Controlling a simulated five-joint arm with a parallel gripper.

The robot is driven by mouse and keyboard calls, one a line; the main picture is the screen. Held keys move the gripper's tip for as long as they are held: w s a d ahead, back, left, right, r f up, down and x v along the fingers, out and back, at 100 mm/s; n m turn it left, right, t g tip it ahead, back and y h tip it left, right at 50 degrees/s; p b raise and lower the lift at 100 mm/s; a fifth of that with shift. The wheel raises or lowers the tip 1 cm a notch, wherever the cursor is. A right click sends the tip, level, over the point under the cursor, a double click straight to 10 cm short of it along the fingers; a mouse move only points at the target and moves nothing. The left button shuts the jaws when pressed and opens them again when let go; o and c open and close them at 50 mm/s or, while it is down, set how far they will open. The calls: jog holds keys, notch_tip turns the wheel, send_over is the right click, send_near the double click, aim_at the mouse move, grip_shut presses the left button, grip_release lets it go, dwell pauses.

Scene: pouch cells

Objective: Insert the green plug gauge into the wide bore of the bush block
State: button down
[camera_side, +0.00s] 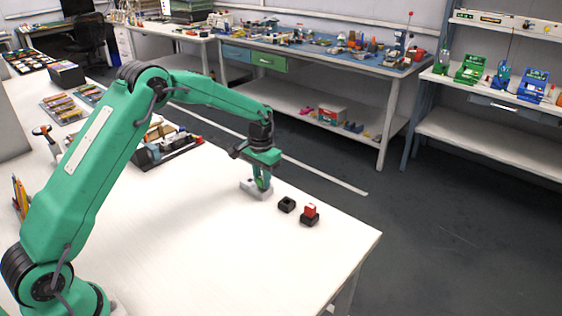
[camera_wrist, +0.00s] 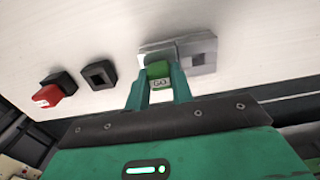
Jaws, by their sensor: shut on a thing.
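The green plug gauge (camera_wrist: 160,82) is held between the two fingers of my gripper (camera_wrist: 160,90), with a pale marked label showing. It also shows in the side view (camera_side: 262,183), small between the fingertips. The grey bush block (camera_wrist: 205,46) lies on the table beneath my gripper; in the side view (camera_side: 249,190) the fingers partly cover it. The gauge covers the left part of the block, so the other bore is hidden. I cannot tell whether the gauge's lower end is inside it.
An empty black holder with a square hole (camera_side: 287,204) stands near the block. Beside it, a red gauge (camera_side: 310,210) stands in another black holder (camera_side: 309,221). The table's edge (camera_side: 340,212) is close to them. The front of the white table (camera_side: 200,250) is clear.

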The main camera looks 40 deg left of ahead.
jog(key=shift+r, duration=0.75)
notch_tip(320, 180, up, 2)
jog(key=shift+r, duration=0.2)
jog(key=s+d+r, duration=0.5)
jog(key=d+r, duration=0.1)
jog(key=d, duration=0.4)
jog(key=shift+d+r, duration=0.25)
jog(key=shift+r, duration=0.15)
jog(key=w+a+f, duration=0.1)
jog(key=w+a, duration=0.1)
jog(key=a, duration=0.5)
jog(key=w+a+f, duration=0.1)
jog(key=w+a, duration=0.2)
jog(key=a, duration=0.5)
jog(key=shift+a, duration=0.3)
jog(key=shift+f, duration=0.1)
jog(key=shift+f, duration=2.75)
jog(key=shift+f, duration=1.65)
